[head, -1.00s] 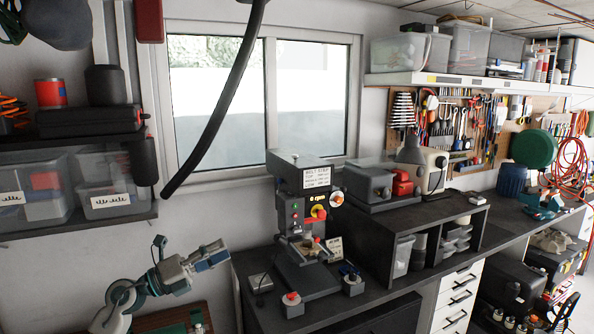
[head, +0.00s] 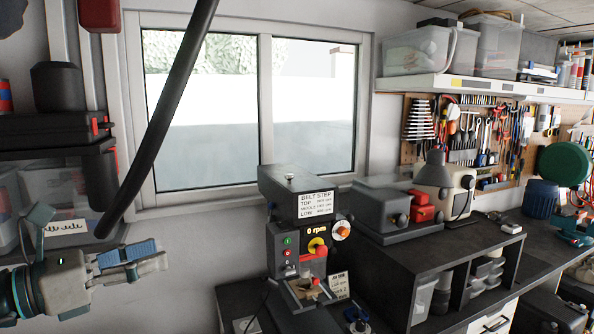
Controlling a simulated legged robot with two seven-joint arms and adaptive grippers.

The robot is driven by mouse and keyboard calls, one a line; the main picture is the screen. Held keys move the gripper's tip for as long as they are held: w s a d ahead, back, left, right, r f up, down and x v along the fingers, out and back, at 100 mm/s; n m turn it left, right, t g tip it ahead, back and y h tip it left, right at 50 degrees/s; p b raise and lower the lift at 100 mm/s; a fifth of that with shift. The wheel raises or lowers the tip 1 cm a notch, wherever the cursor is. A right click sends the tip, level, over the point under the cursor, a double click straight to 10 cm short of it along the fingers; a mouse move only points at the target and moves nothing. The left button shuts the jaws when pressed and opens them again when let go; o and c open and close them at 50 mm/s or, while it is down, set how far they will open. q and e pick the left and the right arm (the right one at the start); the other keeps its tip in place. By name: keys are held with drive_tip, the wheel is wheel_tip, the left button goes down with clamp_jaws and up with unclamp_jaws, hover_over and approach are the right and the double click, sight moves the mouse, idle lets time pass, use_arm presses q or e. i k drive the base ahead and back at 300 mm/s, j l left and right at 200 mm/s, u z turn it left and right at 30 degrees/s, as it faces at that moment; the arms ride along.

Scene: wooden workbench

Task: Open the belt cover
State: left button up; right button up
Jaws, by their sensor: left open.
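The belt cover (head: 285,181) is the dark grey lid on top of the drill press (head: 284,243), with a small pale knob (head: 291,177) on it. It looks shut and lies level. A white "BELT STEP" label (head: 315,204) is on the front of the head. Below it are green and red buttons, a yellow-backed red switch (head: 318,247) and a dial; the display reads 0 rpm. My left gripper (head: 163,258) is at the lower left in the head view, open and empty, pointing right. It is well to the left of the press and lower than the cover. My right gripper is not in view.
A thick black hose (head: 165,120) hangs in front of the window, between my left gripper and the window side. A shelf with dark cases (head: 55,130) is at the left. A grey machine and red box (head: 422,205) stand right of the press. Wall space beside the cover is free.

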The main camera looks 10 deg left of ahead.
sight(301, 194)
drive_tip(key=i, duration=1.2)
